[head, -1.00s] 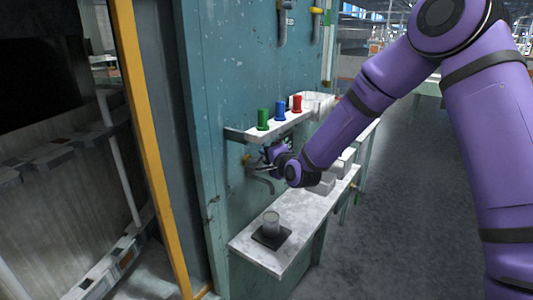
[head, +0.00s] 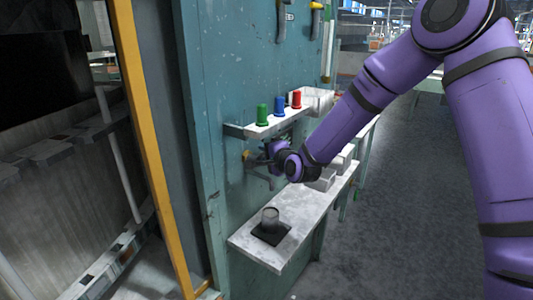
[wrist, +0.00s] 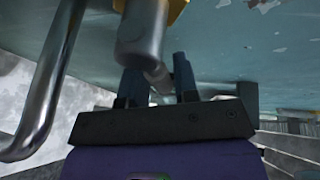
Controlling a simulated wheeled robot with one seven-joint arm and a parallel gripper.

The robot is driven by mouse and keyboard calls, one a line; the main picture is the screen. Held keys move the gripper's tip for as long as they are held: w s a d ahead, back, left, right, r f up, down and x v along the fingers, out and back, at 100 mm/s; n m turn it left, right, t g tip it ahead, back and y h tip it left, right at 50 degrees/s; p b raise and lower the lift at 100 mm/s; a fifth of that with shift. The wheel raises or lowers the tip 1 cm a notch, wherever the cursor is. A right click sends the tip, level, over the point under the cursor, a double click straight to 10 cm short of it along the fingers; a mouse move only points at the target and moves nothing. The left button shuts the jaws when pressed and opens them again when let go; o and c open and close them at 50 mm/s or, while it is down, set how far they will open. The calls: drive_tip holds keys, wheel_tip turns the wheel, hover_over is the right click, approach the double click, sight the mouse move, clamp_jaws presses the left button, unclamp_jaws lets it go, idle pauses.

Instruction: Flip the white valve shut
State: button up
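A tap with a yellowish base (head: 248,159) and a bent metal spout (head: 268,184) sticks out of the teal wall. In the wrist view, its curved silver spout (wrist: 45,85) is at the left, and a yellow part (wrist: 177,9) shows at the top. A pale grey cylindrical piece (wrist: 142,38), seemingly the valve's handle, hangs just beyond my gripper (wrist: 157,78). My gripper, beside the tap in the head view (head: 266,152), has its two dark fingers apart. A thin grey rod shows between them; I cannot tell whether they touch it. The head view mostly hides the handle.
Above the tap, a shelf (head: 250,130) carries green (head: 262,114), blue (head: 279,106) and red (head: 296,100) pieces. Below, a pale bench (head: 262,256) holds a clear cup (head: 270,218) on a dark pad. Pale blocks (head: 322,181) stand to the right.

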drive_tip(key=v, duration=1)
drive_tip(key=shift+s+d, duration=0.2)
drive_tip(key=shift+s, duration=0.15)
drive_tip(key=shift+r, duration=0.1)
drive_tip(key=s+d+r+n+g+h, duration=0.4)
drive_tip(key=s+d+r+n+h, duration=0.3)
drive_tip(key=s+d+r, duration=0.5)
drive_tip(key=s+d+r+n+g, duration=0.2)
drive_tip(key=s+d, duration=0.2)
drive_tip(key=s, duration=0.7)
drive_tip(key=s+d+r+n+g, duration=0.2)
drive_tip(key=s+d, duration=0.3)
drive_tip(key=s, duration=0.6)
drive_tip(key=shift+s+d+n+g+h, duration=0.2)
drive_tip(key=shift+d+n+g+h, duration=0.1)
drive_tip(key=shift+a+r, duration=0.1)
drive_tip(key=shift+a, duration=0.05)
